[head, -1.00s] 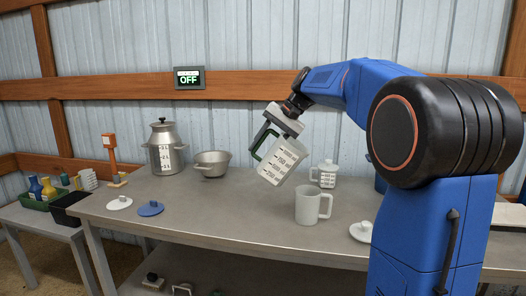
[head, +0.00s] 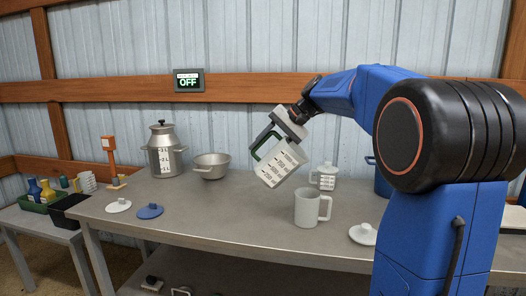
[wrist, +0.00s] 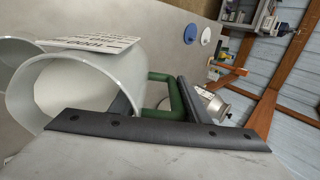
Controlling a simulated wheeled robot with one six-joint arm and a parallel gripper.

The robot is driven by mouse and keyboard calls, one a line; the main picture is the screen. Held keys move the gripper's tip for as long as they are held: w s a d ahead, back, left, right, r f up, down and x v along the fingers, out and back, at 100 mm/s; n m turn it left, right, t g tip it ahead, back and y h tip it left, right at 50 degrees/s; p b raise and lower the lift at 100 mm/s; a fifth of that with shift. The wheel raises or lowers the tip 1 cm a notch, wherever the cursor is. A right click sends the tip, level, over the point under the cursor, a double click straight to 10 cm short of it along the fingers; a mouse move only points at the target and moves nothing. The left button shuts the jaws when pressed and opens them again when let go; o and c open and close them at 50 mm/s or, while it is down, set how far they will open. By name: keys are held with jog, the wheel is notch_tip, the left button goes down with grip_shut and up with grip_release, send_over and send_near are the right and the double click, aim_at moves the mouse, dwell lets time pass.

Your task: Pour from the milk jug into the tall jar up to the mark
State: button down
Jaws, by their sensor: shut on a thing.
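My gripper (head: 271,136) is shut on the green handle of a white jug (head: 280,165) with a printed scale. The jug is held tilted in the air above the table. In the wrist view the handle (wrist: 162,78) lies between the fingers, and the jug's open rim and pale inner wall (wrist: 85,88) show. I see no liquid or stream. A plain white handled vessel (head: 308,208) stands upright below and to the right of the jug, apart from it. A white lidded jar with scale marks (head: 326,179) stands behind. Which vessel is the tall jar is unclear.
A marked metal can (head: 163,156) and a grey pan (head: 210,166) stand at the back left. A white lid (head: 118,206), a blue lid (head: 150,211) and another white lid (head: 363,234) lie on the table. A wall display (head: 188,80) reads OFF.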

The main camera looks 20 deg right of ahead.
aim_at(266, 162)
jog(key=shift+s+d+r+t+y, duration=0.15)
jog(key=shift+r+t+y, duration=0.15)
jog(key=shift+t+y, duration=0.15)
dwell(0.6)
jog(key=shift+s+d+r+t+y, duration=0.1)
jog(key=shift+s+d+t+y, duration=0.2)
jog(key=shift+y, duration=0.45)
dwell(1.6)
jog(key=shift+w, duration=0.1)
